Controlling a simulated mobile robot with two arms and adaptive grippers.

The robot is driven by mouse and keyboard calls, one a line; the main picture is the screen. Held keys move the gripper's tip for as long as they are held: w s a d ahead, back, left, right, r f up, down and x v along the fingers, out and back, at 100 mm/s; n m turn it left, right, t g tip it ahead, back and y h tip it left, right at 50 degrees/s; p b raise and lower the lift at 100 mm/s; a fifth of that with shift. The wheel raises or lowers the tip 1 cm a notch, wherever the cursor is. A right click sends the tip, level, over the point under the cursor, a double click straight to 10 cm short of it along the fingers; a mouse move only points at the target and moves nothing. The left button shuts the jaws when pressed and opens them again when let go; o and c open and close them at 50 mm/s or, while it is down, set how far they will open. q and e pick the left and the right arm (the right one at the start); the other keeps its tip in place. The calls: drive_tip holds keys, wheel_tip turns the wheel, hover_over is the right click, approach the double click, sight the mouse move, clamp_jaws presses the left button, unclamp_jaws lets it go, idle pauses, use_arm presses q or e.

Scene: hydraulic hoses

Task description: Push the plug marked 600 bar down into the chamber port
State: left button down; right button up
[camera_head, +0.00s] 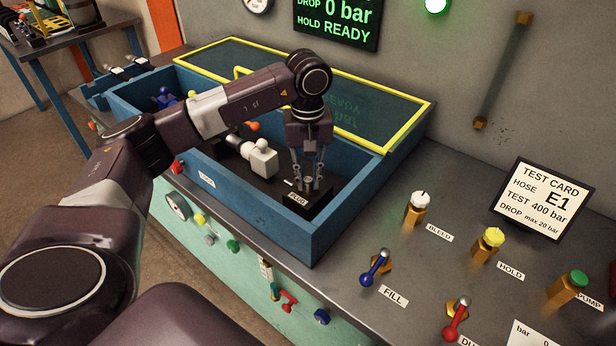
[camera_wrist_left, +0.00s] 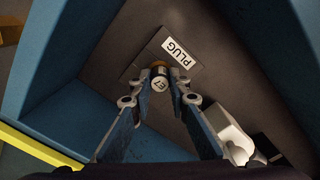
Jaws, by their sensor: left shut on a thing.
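My left gripper (camera_head: 308,176) points down inside the blue-walled chamber (camera_head: 322,238) at its right end. Its fingers are shut on a small, dark-topped plug (camera_head: 308,184). In the left wrist view the plug (camera_wrist_left: 160,84) shows an "E7" mark and a brassy rim between the fingertips; I cannot read "600 bar" on it. The plug stands at a dark plate labelled "PLUG" (camera_wrist_left: 181,47), which also shows in the head view (camera_head: 297,198). The port is hidden under the plug, so I cannot tell how deep it sits. My right gripper is not in view.
A white fitting (camera_head: 262,158) lies just left of the gripper in the chamber. The yellow-edged lid (camera_head: 405,125) stands open behind. Right of the chamber are the blue FILL lever (camera_head: 375,268), other valves and a test card (camera_head: 541,198) reading E1, 400 bar.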

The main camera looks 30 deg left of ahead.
sight(308, 179)
use_arm(q)
drive_tip(key=c, duration=1.7)
unclamp_jaws()
drive_tip(key=shift+c, duration=0.2)
wheel_tip(308, 179, up, 12)
